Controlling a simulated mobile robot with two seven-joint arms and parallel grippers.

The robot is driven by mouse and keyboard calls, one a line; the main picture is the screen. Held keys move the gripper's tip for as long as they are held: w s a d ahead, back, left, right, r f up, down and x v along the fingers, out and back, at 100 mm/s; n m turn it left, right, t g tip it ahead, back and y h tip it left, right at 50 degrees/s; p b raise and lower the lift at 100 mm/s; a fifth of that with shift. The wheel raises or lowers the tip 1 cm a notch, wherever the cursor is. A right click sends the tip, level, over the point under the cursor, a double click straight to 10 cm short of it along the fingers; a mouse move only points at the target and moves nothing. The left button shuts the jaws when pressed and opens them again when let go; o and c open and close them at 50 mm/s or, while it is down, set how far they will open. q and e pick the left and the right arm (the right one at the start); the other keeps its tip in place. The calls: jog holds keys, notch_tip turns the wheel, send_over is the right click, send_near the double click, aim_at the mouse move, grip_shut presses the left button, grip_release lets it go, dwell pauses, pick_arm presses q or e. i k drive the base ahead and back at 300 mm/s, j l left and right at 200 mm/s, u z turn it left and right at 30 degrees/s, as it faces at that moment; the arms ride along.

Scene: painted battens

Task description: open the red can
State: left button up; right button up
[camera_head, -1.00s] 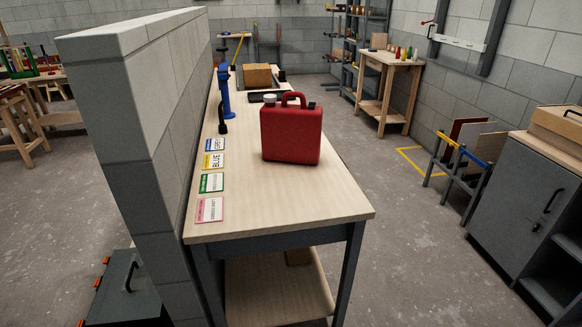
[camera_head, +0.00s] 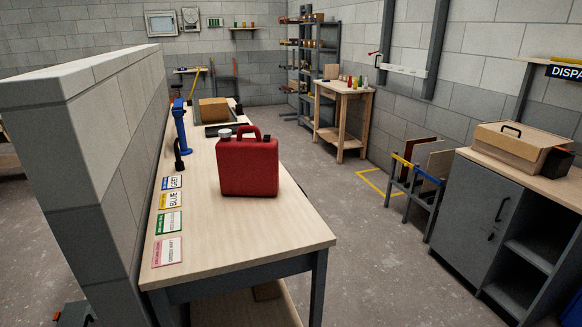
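The red can (camera_head: 248,169) stands upright on the light wooden workbench (camera_head: 290,238), a little right of the bench's middle. It has a moulded red handle on top and a pale grey cap (camera_head: 225,134) at its top left, which appears to be on. A small dark part shows at its top right. Neither of my grippers is in view.
A block wall (camera_head: 100,130) runs along the bench's left side. Several coloured cards (camera_head: 168,222) lie along the bench's left edge. A blue tool (camera_head: 180,127) and a cardboard box (camera_head: 214,110) are behind. Open floor lies between the bench and the grey cabinet (camera_head: 485,212).

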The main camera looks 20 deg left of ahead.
aim_at(247, 166)
jog(key=i+z, duration=0.35)
jog(key=i+j+z, duration=0.1)
jog(key=i+z, duration=0.3)
jog(key=i, duration=0.9)
jog(key=i+u, duration=0.25)
jog(key=i, duration=0.4)
jog(key=i+l+u, duration=0.2)
jog(key=i, duration=0.45)
jog(key=i+u, duration=0.4)
jog(key=i, duration=0.9)
jog(key=i+z, duration=0.3)
jog(key=i+j+z, duration=0.1)
jog(key=i+z, duration=0.2)
jog(key=i, duration=0.15)
jog(key=u, duration=3.7)
